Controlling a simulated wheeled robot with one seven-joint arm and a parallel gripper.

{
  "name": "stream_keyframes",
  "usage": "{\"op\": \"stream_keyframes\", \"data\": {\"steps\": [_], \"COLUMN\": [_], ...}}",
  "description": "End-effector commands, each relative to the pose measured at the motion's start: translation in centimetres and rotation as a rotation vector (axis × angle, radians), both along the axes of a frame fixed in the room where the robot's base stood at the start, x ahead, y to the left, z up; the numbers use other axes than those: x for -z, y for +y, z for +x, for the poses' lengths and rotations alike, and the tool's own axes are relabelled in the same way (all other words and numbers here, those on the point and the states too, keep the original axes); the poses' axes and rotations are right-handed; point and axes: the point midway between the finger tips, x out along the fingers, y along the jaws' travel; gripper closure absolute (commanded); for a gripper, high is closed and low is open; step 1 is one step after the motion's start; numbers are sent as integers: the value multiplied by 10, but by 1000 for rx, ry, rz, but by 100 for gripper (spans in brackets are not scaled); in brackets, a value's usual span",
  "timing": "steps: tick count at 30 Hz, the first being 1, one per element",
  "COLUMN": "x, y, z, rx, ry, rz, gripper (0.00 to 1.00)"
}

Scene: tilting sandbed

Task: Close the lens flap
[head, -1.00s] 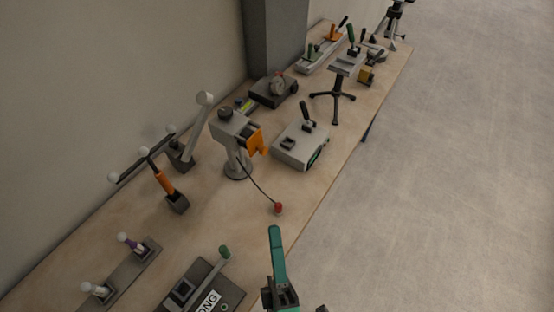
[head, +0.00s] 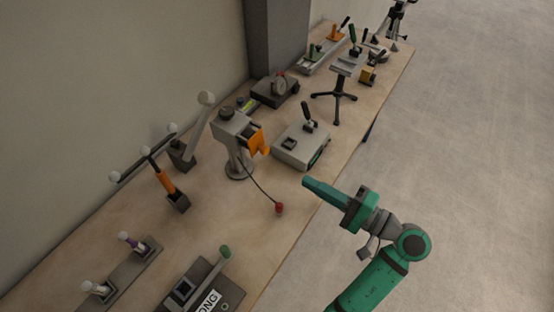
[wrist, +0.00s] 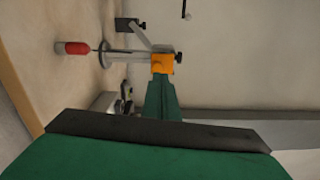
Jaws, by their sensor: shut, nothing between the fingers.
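The lens flap is the orange plate (head: 258,141) on the right side of a grey box-shaped head (head: 232,128), which stands on a round-based post. The flap sticks out from the head at an angle. My gripper (head: 307,183) is shut and empty. It is over the table's right edge, to the right of and below the flap in the head view, and apart from it. It also shows in the wrist view (wrist: 160,80).
A cord runs from the head to a red cap (head: 279,209) on the table. A grey box with a black lever (head: 300,146) stands right of the flap. Orange and grey levers (head: 166,186) stand to the left. The floor at right is clear.

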Motion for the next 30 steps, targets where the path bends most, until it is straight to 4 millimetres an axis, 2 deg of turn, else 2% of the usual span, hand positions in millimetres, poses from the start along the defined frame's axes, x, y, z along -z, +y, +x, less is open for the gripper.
{"op": "stream_keyframes", "data": {"steps": [3, 8, 24, 30], "x": [2, 4, 11, 13], "y": [-16, -15, 59, 81], "z": [3, 8, 63, 80], "rx": [9, 8, 7, 7], "ry": [-32, -42, -42, -42], "rz": [-95, -130, -125, -125], "gripper": [100, 100, 100, 100]}}
